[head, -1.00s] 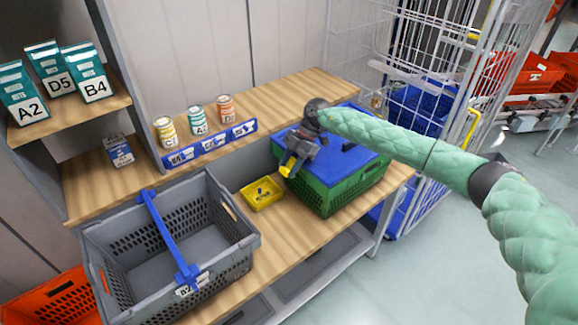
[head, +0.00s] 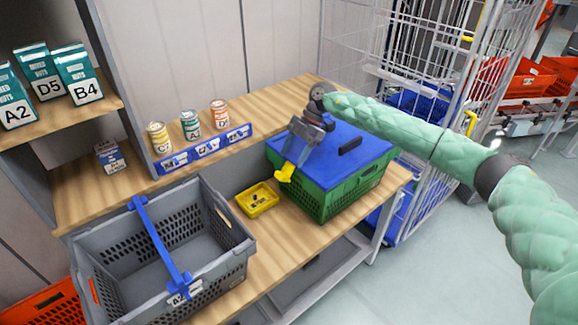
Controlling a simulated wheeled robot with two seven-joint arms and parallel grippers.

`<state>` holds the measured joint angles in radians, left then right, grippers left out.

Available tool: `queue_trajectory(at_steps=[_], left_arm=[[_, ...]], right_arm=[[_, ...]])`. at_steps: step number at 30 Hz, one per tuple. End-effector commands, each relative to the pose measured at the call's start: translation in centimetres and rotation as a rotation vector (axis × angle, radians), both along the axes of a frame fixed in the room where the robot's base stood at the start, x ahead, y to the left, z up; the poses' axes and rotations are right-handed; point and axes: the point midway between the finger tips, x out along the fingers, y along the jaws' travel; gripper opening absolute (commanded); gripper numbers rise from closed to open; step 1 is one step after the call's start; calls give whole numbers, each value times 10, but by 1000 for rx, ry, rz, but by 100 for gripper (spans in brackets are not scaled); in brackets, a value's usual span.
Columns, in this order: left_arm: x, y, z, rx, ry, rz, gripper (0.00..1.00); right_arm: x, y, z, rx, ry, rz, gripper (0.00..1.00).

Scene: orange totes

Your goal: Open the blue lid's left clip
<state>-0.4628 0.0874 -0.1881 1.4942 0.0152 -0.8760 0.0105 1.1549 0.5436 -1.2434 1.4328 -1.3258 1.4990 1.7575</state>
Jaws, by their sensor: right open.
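The blue lid (head: 362,140) lies on a green crate (head: 345,192) at the right part of the wooden bench. A black bar-like handle sits on the lid. The yellow left clip (head: 285,174) sticks out from the lid's left edge, above the crate's side wall. My right gripper (head: 296,158) is over the lid's left edge, pointing down, with its fingers open just above the clip. Whether a fingertip touches the clip is hard to tell. My left gripper is not in view.
A small yellow tray (head: 258,199) stands left of the crate. A grey basket (head: 140,270) with a blue handle stands front left. Cans (head: 190,124) line the raised ledge behind a blue label strip. A wire cage (head: 400,60) stands behind to the right.

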Motion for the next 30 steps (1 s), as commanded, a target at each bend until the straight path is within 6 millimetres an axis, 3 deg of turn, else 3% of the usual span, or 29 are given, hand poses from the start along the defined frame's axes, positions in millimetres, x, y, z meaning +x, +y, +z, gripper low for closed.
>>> queue_trajectory(at_steps=[6,17,20,22,27,30], left_arm=[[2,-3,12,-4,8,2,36],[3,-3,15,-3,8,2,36],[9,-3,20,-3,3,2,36],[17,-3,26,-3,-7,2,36],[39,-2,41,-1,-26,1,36],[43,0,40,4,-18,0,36]], right_arm=[[5,-7,11,0,0,0,58],[6,-7,14,0,-2,0,58],[10,-7,28,1,-15,0,58],[14,-1,47,3,-35,7,58],[18,30,89,-14,-77,52,58],[21,45,99,-44,-91,73,58]])
